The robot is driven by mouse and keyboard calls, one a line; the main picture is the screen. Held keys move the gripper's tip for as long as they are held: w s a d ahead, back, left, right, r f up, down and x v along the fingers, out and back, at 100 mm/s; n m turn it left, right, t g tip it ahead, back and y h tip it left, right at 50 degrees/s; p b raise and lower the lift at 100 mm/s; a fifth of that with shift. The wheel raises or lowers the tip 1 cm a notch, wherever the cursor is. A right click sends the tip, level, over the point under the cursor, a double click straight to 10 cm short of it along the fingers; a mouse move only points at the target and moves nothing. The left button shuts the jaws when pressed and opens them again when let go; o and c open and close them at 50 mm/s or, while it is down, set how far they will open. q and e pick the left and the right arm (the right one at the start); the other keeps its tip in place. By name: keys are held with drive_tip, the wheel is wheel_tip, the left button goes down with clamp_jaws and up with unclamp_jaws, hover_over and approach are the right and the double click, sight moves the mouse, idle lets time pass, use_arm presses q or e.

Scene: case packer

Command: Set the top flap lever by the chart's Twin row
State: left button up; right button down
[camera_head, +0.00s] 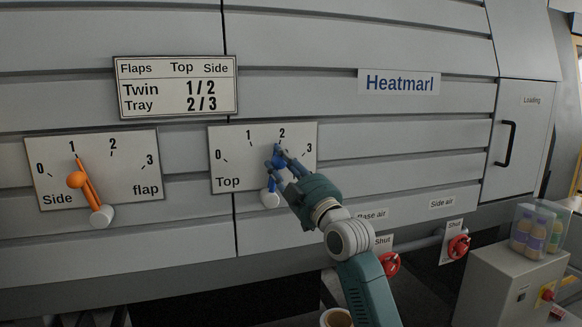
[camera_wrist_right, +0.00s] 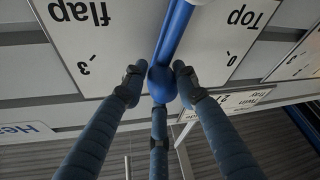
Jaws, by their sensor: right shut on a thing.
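The chart (camera_head: 177,86) reads Twin 1/2 and Tray 2/3 under Top and Side. The top flap plate (camera_head: 231,176) is marked 0 to 3. Its blue lever (camera_head: 271,184) rises from a white hub (camera_head: 270,199) and leans slightly right, toward about the 2; fingers partly cover its pointing end. My right gripper (camera_head: 281,160) is shut on the lever's blue ball knob. In the right wrist view, the fingers (camera_wrist_right: 158,85) surround the knob (camera_wrist_right: 162,84) with the lever shaft (camera_wrist_right: 175,35) above. My left gripper is not in view.
The side flap plate (camera_head: 140,155) has an orange lever (camera_head: 88,190) pointing near 1. Two red valves (camera_head: 389,263) (camera_head: 458,246) labelled Shut sit lower right. A bin of bottles (camera_head: 537,230) stands on a grey cabinet (camera_head: 505,285). The loading door (camera_head: 520,125) is closed.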

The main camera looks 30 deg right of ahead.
drive_tip(key=a+n+y+p, duration=0.1)
drive_tip(key=a+n, duration=0.1)
drive_tip(key=n, duration=0.1)
drive_tip(key=w+a+n+g+y+p, duration=0.1)
drive_tip(key=a+n+p, duration=0.1)
drive_tip(key=n, duration=0.1)
drive_tip(key=shift+a+f+g, duration=0.1)
drive_tip(key=shift+a+g, duration=0.1)
drive_tip(key=shift+g, duration=0.1)
drive_tip(key=shift+w+a+f+n, duration=0.1)
drive_tip(key=shift+a+f+n, duration=0.05)
drive_tip(key=shift+a+n, duration=0.15)
drive_tip(key=c, duration=1.4)
unclamp_jaws()
drive_tip(key=v, duration=1.2)
drive_tip(key=shift+d, duration=0.1)
